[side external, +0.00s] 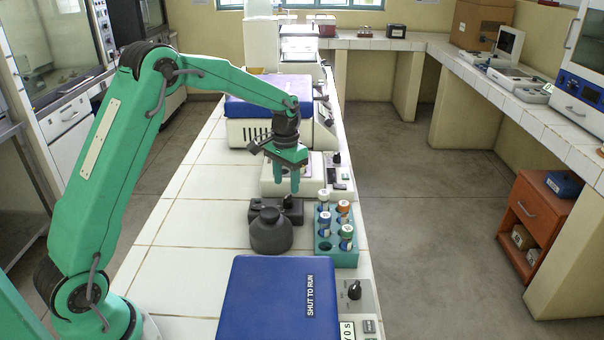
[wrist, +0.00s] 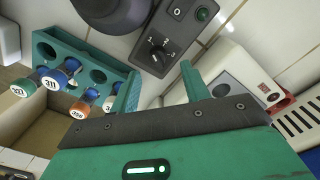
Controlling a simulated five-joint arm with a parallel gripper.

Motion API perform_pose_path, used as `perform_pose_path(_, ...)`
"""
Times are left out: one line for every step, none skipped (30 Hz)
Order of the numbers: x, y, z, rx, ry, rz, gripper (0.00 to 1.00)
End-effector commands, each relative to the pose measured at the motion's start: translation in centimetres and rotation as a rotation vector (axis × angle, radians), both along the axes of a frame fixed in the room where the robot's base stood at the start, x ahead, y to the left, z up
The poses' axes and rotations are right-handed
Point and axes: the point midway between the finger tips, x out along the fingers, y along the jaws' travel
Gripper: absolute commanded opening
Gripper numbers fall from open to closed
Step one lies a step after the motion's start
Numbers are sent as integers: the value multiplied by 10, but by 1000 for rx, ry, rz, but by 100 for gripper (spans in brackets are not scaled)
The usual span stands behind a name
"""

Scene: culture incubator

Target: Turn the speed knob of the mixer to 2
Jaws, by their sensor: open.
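The mixer (side external: 291,213) is a dark grey box on the white tiled bench, behind a round dark vessel-like part (side external: 271,233). In the wrist view the mixer (wrist: 185,28) shows its dark speed knob (wrist: 160,55) with a small white scale around it; which number it points at is too small to tell. The knob also shows in the side view (side external: 288,200). My gripper (side external: 287,184) hangs above the mixer, fingers down. In the wrist view my gripper (wrist: 158,88) is open and empty, its green fingers apart and the knob seen beyond the gap between them.
A teal rack (side external: 338,256) with several capped tubes stands right of the mixer. A blue-lidded machine (side external: 265,300) is in front, with its own knob (side external: 354,290). Bare tiles lie to the left.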

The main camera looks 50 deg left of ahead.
Motion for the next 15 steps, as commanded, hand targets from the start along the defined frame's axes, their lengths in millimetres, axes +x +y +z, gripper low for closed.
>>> perform_pose_path(-1, -1, -7, -1, 4, 0, 46)
perform_pose_path(-1, -1, -11, 0, 3, 0, 46)
perform_pose_path(-1, -1, -16, 0, 3, 0, 46)
perform_pose_path(-1, -1, -20, 0, 4, 0, 46)
perform_pose_path(-1, -1, -24, 0, 4, 0, 46)
perform_pose_path(-1, -2, -28, 0, 2, 0, 46)
perform_pose_path(-1, -2, -32, 0, 3, 0, 46)
perform_pose_path(-1, -2, -35, 0, 3, 0, 46)
perform_pose_path(-1, -2, -39, 0, 2, 0, 46)
perform_pose_path(-1, -2, -42, 0, 3, 0, 46)
perform_pose_path(-1, -2, -44, 0, 3, 0, 46)
perform_pose_path(-1, -2, -47, 0, 3, 0, 46)
perform_pose_path(-1, -3, -49, 0, 2, 0, 46)
perform_pose_path(0, -3, -50, 0, 1, 0, 46)
perform_pose_path(0, -3, -51, 0, 0, 0, 46)
